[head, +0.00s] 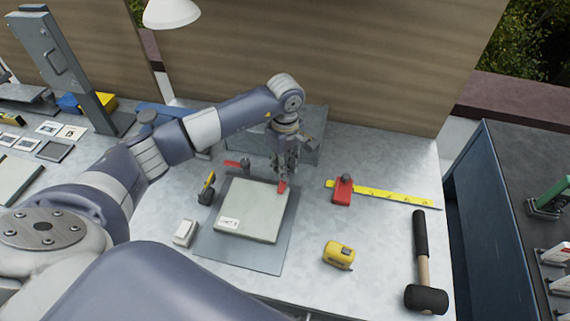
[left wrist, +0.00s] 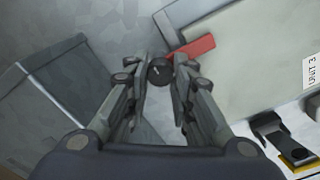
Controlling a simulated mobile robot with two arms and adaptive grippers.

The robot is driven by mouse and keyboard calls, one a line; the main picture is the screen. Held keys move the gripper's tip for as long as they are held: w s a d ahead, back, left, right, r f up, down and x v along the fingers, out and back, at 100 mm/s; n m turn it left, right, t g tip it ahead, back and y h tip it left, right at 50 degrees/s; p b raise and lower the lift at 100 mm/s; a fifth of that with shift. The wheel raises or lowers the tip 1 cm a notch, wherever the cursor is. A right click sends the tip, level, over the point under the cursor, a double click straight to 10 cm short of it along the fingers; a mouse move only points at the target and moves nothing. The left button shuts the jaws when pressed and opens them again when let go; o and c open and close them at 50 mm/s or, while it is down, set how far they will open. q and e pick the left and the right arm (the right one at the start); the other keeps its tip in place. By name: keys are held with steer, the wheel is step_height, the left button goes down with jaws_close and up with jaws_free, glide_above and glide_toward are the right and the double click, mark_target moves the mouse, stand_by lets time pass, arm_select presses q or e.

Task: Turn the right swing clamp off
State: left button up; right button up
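The right swing clamp shows its red arm (head: 282,187) at the far right corner of the pale panel (head: 250,212). In the left wrist view its red arm (left wrist: 194,48) reaches over the panel edge, beside a dark round knob (left wrist: 160,70). My left gripper (head: 285,172) is low over this clamp and covers most of it. In the left wrist view its two fingers (left wrist: 160,76) stand on either side of the knob, apart from each other; contact is unclear. The left clamp's red arm (head: 232,163) points left, away from the panel. My right gripper is out of view.
The panel lies on a grey plate (head: 268,258) on the metal bench. A black-and-yellow tool (head: 207,188), white box (head: 185,232), yellow tape measure (head: 339,255), yellow rule (head: 395,195) with red block (head: 342,190), and mallet (head: 424,298) surround it. A grey bin (head: 312,150) stands behind.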

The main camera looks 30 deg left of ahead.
arm_select(q)
jaws_close()
steer(key=n+b, duration=0.2)
steer(key=n, duration=0.1)
steer(key=shift+f+n+b, duration=0.15)
steer(key=shift+n+b, duration=0.25)
steer(key=n+b, duration=0.2)
steer(key=n, duration=0.2)
steer(key=n+b, duration=0.2)
steer(key=n, duration=0.3)
steer(key=shift+s, duration=0.1)
steer(key=n+b, duration=0.1)
steer(key=n, duration=0.3)
steer(key=shift+n+b, duration=0.3)
steer(key=shift+n, duration=0.1)
steer(key=shift+r, duration=0.2)
